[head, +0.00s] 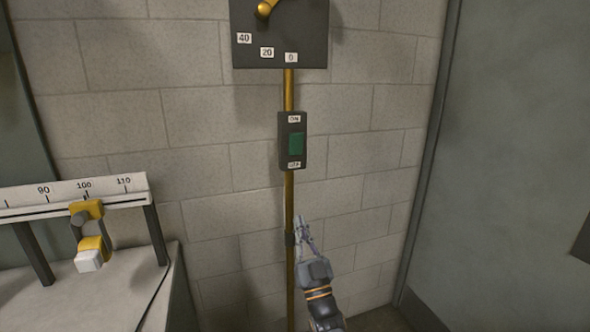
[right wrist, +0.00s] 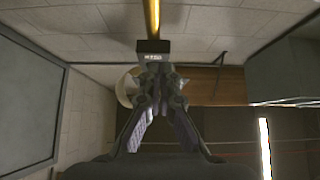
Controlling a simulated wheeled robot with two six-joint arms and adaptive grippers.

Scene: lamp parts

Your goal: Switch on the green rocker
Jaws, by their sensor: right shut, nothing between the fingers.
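The green rocker (head: 295,144) sits in a dark switch box (head: 284,157) on the wall, between an ON label above and an OFF label below. I cannot tell which end is pressed in. My right gripper (head: 302,219) is below the box, in front of the brass pipe, with its fingers pointing up. It is shut and empty, apart from the rocker. In the right wrist view the dark box (right wrist: 140,46) shows just beyond the shut fingertips (right wrist: 154,64), with its label end visible and the rocker hidden. My left gripper is in neither view.
A brass pipe (head: 289,203) runs down the wall from a dark dial panel (head: 281,38) with a yellow lever. At left, a ruler rail (head: 62,201) with a yellow slider stands on a grey bench (head: 160,300). A grey door (head: 510,150) is at right. The wall around the box is clear.

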